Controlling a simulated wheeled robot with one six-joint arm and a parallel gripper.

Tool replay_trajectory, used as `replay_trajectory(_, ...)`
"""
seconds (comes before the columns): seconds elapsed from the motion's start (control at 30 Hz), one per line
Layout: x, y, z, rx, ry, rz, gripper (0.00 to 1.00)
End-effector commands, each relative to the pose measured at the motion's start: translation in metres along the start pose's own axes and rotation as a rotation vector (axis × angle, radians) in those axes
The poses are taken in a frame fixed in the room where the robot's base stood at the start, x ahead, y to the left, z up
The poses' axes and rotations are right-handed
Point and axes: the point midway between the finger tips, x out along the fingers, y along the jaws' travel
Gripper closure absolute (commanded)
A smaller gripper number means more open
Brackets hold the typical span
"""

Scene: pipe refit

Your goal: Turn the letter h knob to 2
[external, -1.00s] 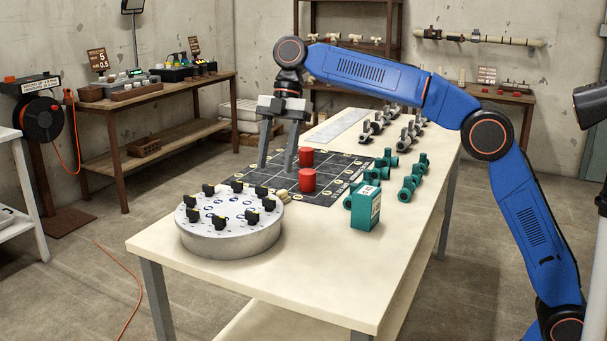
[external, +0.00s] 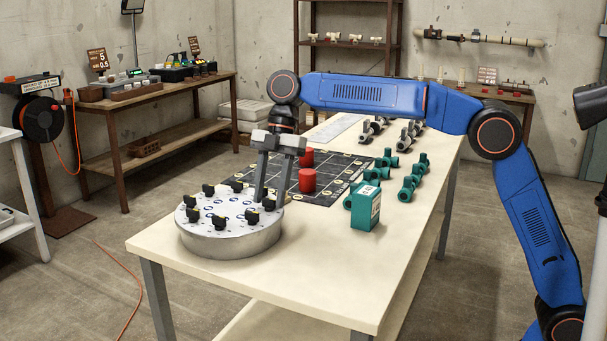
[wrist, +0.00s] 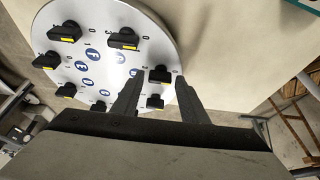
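A round metal drum (external: 232,242) with a white top carries several black knobs with yellow marks and blue lettered discs; it stands at the table's front left. The wrist view shows the drum's top (wrist: 100,22) from above, with letters such as F and E on discs; I cannot make out which knob is h. My gripper (external: 268,202) points down at the drum's right side. In the wrist view my gripper (wrist: 159,80) has its fingers apart, on either side of a black knob (wrist: 160,75); contact cannot be told. Another knob (wrist: 155,101) also shows between the fingers.
Behind the drum lies a dark grid mat (external: 228,166) with red cylinders (external: 307,180). A teal box (external: 365,207) and teal pipe fittings (external: 408,187) stand to the right. The tabletop in front (external: 300,262) is clear.

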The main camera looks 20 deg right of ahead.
Motion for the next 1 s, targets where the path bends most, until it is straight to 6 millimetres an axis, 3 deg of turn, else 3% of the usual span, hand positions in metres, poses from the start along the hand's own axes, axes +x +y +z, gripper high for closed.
replay_trajectory(0.03, 0.0, 0.0, 0.0001, 0.0, 0.0, 0.0, 0.74)
replay_trajectory(0.1, 0.0, 0.0, 0.0, 0.0, 0.0, 0.0, 0.91)
replay_trajectory(0.13, 0.0, 0.0, 0.0001, 0.0, 0.0, 0.0, 0.94)
replay_trajectory(0.57, 0.0001, -0.001, 0.0002, 0.072, -0.001, 0.029, 0.93)
replay_trajectory(1.0, -0.0003, -0.004, -0.0015, 0.406, 0.001, 0.169, 0.93)
